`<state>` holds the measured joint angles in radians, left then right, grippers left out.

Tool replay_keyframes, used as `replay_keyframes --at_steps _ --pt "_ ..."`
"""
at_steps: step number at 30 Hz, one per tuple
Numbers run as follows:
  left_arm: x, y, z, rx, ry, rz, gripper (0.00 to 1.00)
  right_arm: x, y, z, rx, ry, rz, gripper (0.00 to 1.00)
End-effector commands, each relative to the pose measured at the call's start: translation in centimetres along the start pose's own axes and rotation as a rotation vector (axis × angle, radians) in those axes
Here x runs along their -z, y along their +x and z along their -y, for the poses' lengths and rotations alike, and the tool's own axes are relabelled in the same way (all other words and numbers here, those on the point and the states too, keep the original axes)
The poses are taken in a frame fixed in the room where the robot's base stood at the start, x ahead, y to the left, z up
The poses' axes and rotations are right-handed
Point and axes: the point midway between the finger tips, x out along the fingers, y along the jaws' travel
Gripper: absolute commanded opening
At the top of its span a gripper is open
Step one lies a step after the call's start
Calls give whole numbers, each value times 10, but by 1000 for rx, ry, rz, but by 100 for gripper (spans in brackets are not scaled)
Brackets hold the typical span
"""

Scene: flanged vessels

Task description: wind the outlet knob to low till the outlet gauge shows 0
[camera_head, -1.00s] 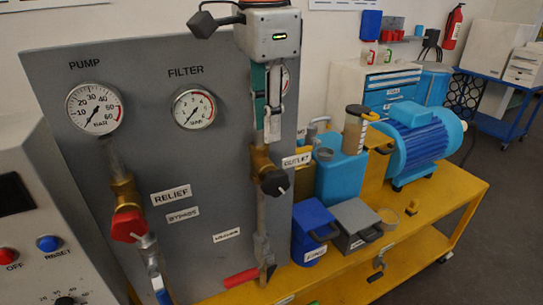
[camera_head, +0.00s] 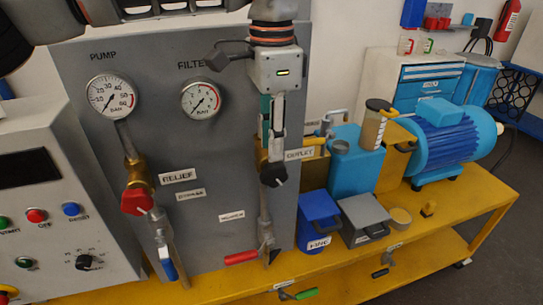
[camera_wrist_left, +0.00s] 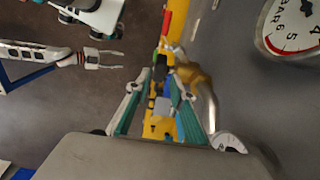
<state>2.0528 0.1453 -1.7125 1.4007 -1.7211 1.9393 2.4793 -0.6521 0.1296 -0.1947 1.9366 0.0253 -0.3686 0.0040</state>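The outlet knob (camera_head: 273,175) is black with a white mark, on a brass valve below and left of the OUTLET label (camera_head: 299,154). My left gripper (camera_head: 274,150) points down just above it. In the left wrist view its teal fingers (camera_wrist_left: 158,90) are apart, with the black knob (camera_wrist_left: 160,68) in line between them, beyond the tips. I cannot tell whether they touch it. My right gripper (camera_wrist_left: 118,58) is open, away from the panel.
The filter gauge (camera_head: 201,99) and pump gauge (camera_head: 110,96) are left on the grey panel. A red relief knob (camera_head: 137,201) and a red lever (camera_head: 241,258) sit lower. Blue and grey containers (camera_head: 364,215) and a blue motor (camera_head: 440,140) stand right on the yellow bench.

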Motion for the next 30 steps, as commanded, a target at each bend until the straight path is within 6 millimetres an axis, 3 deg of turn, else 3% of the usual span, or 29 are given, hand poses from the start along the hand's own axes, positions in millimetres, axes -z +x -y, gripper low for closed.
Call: replay_keyframes --at_steps 9,19,20,22,23,30 --pt "0 38 0 -1 -1 0 23 -10 -2 -5 -9 -1 28 38" --pt "0 44 0 0 -1 -1 23 -9 -3 -6 -11 3 28 38" --pt "0 44 0 0 -1 -1 20 -9 -3 -6 -11 3 27 38" --pt "0 43 0 0 -1 -1 2 -8 -3 -6 -12 4 26 38" --pt "0 43 0 0 -1 -1 0 -8 -3 -6 -12 4 26 38" --pt "0 44 0 1 -2 -9 0 -10 0 -6 -13 4 22 38"
